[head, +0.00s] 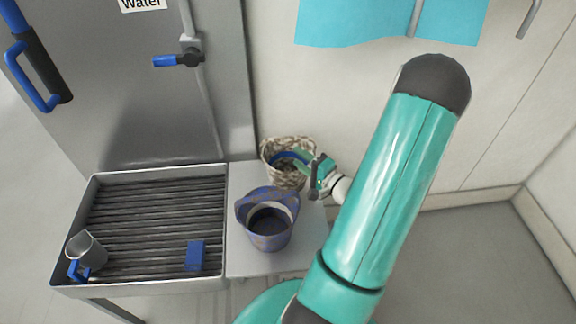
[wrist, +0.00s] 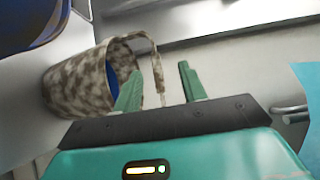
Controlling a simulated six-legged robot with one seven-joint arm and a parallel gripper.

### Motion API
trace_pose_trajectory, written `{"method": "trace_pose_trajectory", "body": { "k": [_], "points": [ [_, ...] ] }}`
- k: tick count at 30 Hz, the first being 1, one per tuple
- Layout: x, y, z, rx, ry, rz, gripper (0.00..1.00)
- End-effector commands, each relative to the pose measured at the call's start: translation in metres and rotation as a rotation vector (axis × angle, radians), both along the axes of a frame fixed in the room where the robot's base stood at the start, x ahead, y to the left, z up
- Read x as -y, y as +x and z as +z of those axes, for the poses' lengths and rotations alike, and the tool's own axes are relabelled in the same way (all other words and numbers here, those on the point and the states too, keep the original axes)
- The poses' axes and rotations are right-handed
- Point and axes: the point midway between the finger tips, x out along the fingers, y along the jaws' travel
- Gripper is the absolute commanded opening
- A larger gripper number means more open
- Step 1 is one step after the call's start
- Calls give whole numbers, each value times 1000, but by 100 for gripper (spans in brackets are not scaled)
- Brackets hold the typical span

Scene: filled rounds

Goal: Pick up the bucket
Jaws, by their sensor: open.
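A mottled brown-and-white bucket (head: 286,179) stands on the pale side surface by the wall, with blue visible inside. In the wrist view the mottled bucket (wrist: 80,78) lies to the left, and its raised handle (wrist: 157,68) shows between my fingers. My gripper (head: 308,166) is open at this bucket's right rim; in the wrist view my gripper (wrist: 160,75) has its two green fingers apart. The left finger overlaps the bucket's mouth in the picture; I cannot tell whether anything touches. A blue-purple bucket (head: 268,236) with a dark inside stands in front of the mottled one.
A slatted metal tray (head: 150,206) at the left holds a grey jug (head: 86,249) with a blue handle and a blue block (head: 195,256). A grey door with a blue-handled valve (head: 178,60) stands behind. A cyan sheet (head: 385,22) hangs on the wall. Floor at right is clear.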

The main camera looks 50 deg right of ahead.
Motion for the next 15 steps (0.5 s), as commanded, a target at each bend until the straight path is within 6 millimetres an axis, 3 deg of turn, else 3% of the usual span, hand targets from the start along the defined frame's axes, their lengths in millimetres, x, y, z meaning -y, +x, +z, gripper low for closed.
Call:
{"method": "trace_pose_trajectory", "body": {
  "k": [3,6,15],
  "points": [
    [23,-16,-15,15,3,-110,42],
    [31,-14,-17,18,-1,-138,42],
    [41,41,-16,19,-3,-134,42]
  ]
}}
